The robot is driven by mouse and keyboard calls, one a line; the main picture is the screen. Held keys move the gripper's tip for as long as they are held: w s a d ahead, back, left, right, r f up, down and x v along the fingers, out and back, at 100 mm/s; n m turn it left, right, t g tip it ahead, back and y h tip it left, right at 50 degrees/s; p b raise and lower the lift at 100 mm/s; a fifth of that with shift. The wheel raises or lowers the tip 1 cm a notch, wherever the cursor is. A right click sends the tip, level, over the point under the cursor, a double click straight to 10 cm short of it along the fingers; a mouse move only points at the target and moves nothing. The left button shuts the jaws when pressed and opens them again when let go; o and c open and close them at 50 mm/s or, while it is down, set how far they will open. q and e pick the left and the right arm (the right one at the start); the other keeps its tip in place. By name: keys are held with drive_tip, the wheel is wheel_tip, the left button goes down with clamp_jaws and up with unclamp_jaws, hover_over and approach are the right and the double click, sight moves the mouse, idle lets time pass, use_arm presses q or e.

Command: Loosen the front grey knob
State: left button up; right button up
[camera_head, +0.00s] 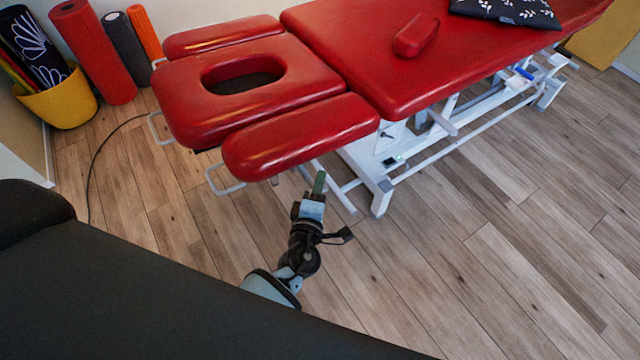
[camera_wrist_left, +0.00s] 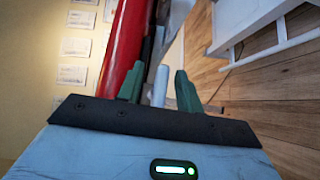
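My left gripper (camera_head: 318,184) is below the near red armrest pad of the treatment table (camera_head: 340,60), beside its white frame. In the left wrist view its two green fingers (camera_wrist_left: 158,88) are apart. A pale grey rounded cylinder (camera_wrist_left: 160,84), which may be the front grey knob, shows in the gap between them. Narrow gaps show on both sides of it, and I cannot tell how deep it sits between the fingers. The red pad (camera_wrist_left: 126,48) is just beyond the left finger. In the head view the knob cannot be made out. My right gripper is not in view.
White table legs and bars (camera_head: 382,195) stand right of my gripper. A pale handle loop (camera_head: 222,182) hangs below the armrest at left. A yellow bin (camera_head: 68,100) and foam rollers stand at upper left. The wooden floor (camera_head: 480,290) at right is clear.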

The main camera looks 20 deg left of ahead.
use_arm(q)
drive_tip(key=shift+w, duration=0.3)
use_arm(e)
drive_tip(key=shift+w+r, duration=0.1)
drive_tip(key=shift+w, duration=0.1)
